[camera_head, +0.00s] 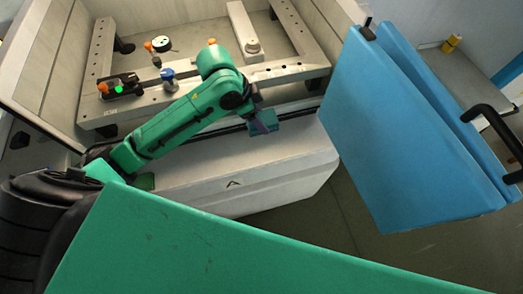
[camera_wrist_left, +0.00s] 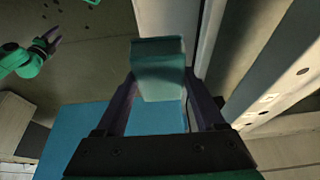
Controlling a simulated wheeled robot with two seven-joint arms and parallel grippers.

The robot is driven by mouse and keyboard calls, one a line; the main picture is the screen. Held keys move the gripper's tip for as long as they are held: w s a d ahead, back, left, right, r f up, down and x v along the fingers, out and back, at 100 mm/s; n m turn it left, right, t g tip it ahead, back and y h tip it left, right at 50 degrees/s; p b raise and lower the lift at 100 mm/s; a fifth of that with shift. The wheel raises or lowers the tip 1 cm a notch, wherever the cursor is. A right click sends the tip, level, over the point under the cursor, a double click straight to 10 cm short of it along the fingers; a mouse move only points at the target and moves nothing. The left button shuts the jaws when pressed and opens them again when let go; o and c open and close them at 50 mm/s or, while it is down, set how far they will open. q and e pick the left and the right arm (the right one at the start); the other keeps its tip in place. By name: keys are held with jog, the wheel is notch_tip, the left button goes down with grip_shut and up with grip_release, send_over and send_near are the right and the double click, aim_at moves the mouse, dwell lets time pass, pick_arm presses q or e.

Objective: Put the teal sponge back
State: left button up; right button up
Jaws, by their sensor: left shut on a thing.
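The teal sponge (camera_head: 264,122) is a small block held between the fingers of my left gripper (camera_head: 257,112). In the head view it hangs over the front edge of the machine's open work tank, above the white front panel. In the left wrist view the sponge (camera_wrist_left: 158,68) sits between the two dark fingers of my left gripper (camera_wrist_left: 160,84), which is shut on it. My right gripper (camera_wrist_left: 51,38) shows small at the upper left of the left wrist view; I cannot tell whether it is open.
The work tank holds a grey frame (camera_head: 300,70) with a black fixture (camera_head: 120,86), a blue-knobbed part (camera_head: 168,76) and a round dial (camera_head: 161,44). Blue door panels (camera_head: 400,130) stand at the right. A yellow item (camera_head: 452,42) sits on a grey surface behind them. Floor shows below the tank.

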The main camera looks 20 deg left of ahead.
pick_arm(q)
jog(key=f, duration=1.7)
jog(key=shift+s+f+p, duration=0.2)
jog(key=shift+f+p, duration=0.1)
jog(key=shift+f, duration=0.25)
jog(key=shift+f, duration=0.1)
jog(key=o, duration=1.2)
jog(key=shift+c, duration=0.2)
jog(key=shift+r, duration=0.2)
jog(key=v, duration=1.1)
jog(key=shift+r, duration=0.4)
jog(key=shift+s+a, duration=0.1)
jog(key=shift+s, duration=0.05)
